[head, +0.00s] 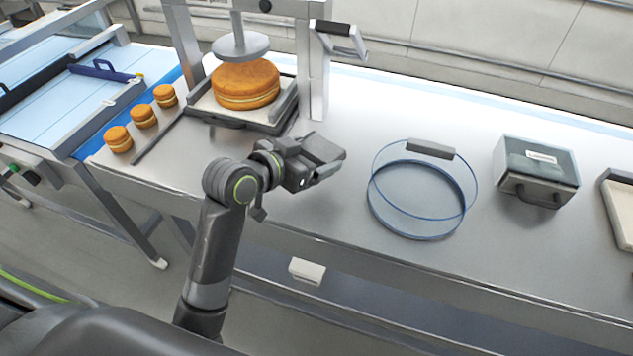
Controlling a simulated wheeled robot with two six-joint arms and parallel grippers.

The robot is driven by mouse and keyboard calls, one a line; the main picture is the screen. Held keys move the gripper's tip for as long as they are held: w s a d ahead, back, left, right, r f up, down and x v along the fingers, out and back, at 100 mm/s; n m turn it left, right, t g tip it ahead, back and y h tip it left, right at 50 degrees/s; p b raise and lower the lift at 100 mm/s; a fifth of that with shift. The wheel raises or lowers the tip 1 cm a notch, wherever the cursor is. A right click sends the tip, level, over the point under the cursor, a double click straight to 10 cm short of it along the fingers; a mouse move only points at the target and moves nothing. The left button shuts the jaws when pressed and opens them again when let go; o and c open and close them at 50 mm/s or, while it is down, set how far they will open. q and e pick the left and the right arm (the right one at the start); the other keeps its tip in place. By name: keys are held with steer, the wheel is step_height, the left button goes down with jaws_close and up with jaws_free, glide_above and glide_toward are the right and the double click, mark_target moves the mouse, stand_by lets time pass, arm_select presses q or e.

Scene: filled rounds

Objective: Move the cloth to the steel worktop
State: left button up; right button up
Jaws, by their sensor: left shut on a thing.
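The steel worktop (330,221) runs across the view from the left to the right edge. My left gripper (331,162) is over its front part, just right of the press and left of the blue ring. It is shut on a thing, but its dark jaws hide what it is. I cannot make out a cloth anywhere in the view. My right gripper is not in view.
A press with a large round cake (245,84) stands at the back left, with three small filled rounds (143,115) beside it. A clear blue-edged ring (418,236) and a steel box (536,170) stand right of my gripper. A small white block (307,270) is below the worktop's front edge.

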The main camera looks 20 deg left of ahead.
arm_select(q)
glide_above(312, 191)
step_height(312, 191, down, 4)
steer(key=shift+f, duration=0.25)
steer(key=shift+s+f, duration=0.1)
steer(key=shift+f, duration=0.25)
step_height(312, 191, down, 3)
steer(key=shift+f, duration=0.25)
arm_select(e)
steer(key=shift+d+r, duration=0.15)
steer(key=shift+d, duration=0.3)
arm_select(q)
steer(key=shift+f, duration=0.25)
steer(key=o, duration=0.8)
steer(key=shift+r, duration=0.1)
